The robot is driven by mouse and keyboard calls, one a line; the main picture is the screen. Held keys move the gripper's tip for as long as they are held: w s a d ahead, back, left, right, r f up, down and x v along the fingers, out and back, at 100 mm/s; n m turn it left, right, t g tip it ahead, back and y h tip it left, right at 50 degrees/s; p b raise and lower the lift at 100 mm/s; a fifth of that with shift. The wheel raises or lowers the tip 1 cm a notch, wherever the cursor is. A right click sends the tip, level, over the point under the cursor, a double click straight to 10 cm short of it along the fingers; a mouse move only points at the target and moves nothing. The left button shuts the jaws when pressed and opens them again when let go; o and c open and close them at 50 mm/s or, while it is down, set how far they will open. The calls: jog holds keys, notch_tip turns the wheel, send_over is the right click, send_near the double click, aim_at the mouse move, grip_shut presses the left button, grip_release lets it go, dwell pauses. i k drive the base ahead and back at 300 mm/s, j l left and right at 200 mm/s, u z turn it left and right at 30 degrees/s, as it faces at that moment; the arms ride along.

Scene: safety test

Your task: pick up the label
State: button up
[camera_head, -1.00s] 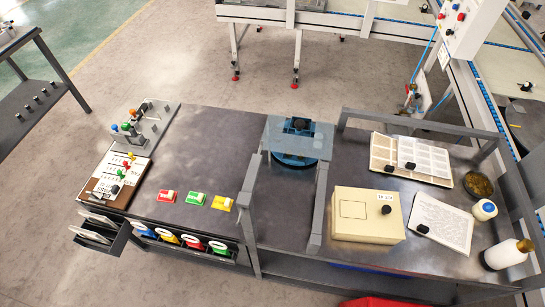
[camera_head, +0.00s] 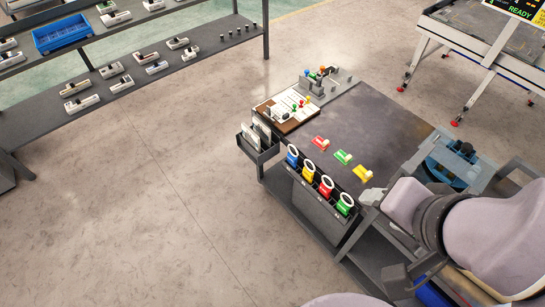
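Three small coloured tags lie on the dark table top: a red one (camera_head: 321,143), a green one (camera_head: 343,157) and a yellow one (camera_head: 362,174). White cards (camera_head: 262,133) stand in a dark holder (camera_head: 268,155) at the table's left end. Which of these is the label, I cannot tell. My arm reaches in from the right. Its pale end, apparently my gripper (camera_head: 372,197), is close to the table's front edge, below the yellow tag in the picture. Its fingers are too small and unclear to show whether they are open.
Blue, yellow, red and green rolls (camera_head: 308,171) sit along the table front. A board with coloured knobs (camera_head: 296,107) and a grey fixture (camera_head: 328,80) stand at the left end. A blue device (camera_head: 452,160) is at the right. A shelf (camera_head: 190,70) holds several parts; the floor between is clear.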

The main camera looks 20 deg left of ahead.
aim_at(344, 158)
jog(key=u, duration=0.2)
jog(key=i+j+u, duration=0.15)
jog(key=i, duration=0.35)
jog(key=i+j+u, duration=0.2)
jog(key=i, duration=0.35)
jog(key=j, duration=0.1)
